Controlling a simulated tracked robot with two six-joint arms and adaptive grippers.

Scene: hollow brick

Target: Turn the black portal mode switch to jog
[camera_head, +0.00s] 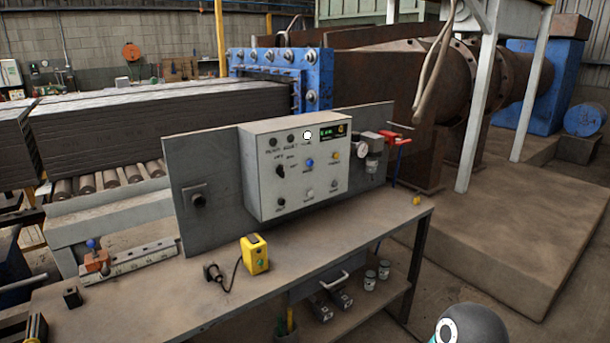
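A grey control box (262,205) stands on the workbench, fixed to an upright grey panel (222,225). A black rotary switch (280,171) sits on the left part of its front face, with small labels around it. The labels are too small to read surely, so I cannot tell which mode its knob points to. The box face also has a blue button (309,162), a yellow one (335,156), other small knobs and a lit green display (326,132). Neither of my grippers is in view; a rounded dark part of my arm shows at the bottom right.
A yellow device (254,254) with a cable to a dark plug (212,273) stands on the bench (330,250) before the box. A gauge with a regulator (374,158) and a red-handled part (397,140) are right of the box. The bench front is mostly clear.

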